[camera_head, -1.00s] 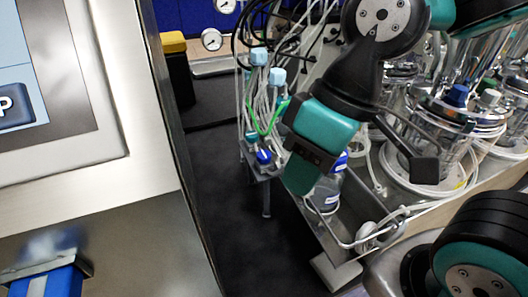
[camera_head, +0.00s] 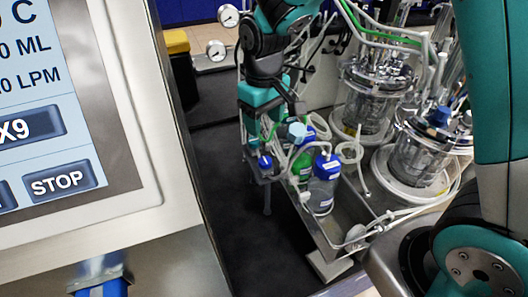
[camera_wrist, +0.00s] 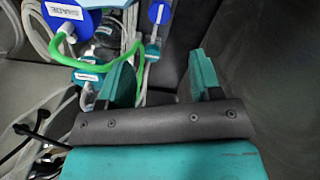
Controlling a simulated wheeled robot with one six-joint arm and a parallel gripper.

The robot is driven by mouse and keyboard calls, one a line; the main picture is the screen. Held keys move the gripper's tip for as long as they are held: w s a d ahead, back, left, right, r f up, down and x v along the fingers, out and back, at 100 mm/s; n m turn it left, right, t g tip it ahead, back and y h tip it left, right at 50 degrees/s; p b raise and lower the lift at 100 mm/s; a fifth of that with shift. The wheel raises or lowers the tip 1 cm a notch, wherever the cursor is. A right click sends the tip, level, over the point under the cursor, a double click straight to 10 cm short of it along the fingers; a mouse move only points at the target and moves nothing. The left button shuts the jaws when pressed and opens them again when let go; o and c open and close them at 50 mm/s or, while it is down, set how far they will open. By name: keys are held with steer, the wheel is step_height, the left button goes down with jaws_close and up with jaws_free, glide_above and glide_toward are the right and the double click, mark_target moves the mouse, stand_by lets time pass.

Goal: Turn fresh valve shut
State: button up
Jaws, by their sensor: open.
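My gripper (camera_wrist: 162,72) shows in the wrist view with its two teal fingers apart and nothing between them. Beyond the fingers are a round blue part with a white label (camera_wrist: 160,13), a blue labelled part (camera_wrist: 62,10) and a looping green tube (camera_wrist: 66,48). I cannot tell which part is the fresh valve; no label naming it can be read. In the head view my gripper is over the tubing by the small stand (camera_head: 262,172), and its fingertips cannot be made out there.
Blue-capped bottles (camera_head: 324,184) stand in a metal tray (camera_head: 340,222) right of the stand. Glass bioreactor vessels (camera_head: 418,160) stand farther right. A control panel with a screen (camera_head: 55,130) fills the left.

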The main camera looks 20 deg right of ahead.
mark_target(264, 159)
step_height(264, 159, down, 12)
steer(key=p, duration=0.2)
steer(key=shift+r+p, duration=0.2)
steer(key=shift+p, duration=0.1)
steer(key=c, duration=0.9)
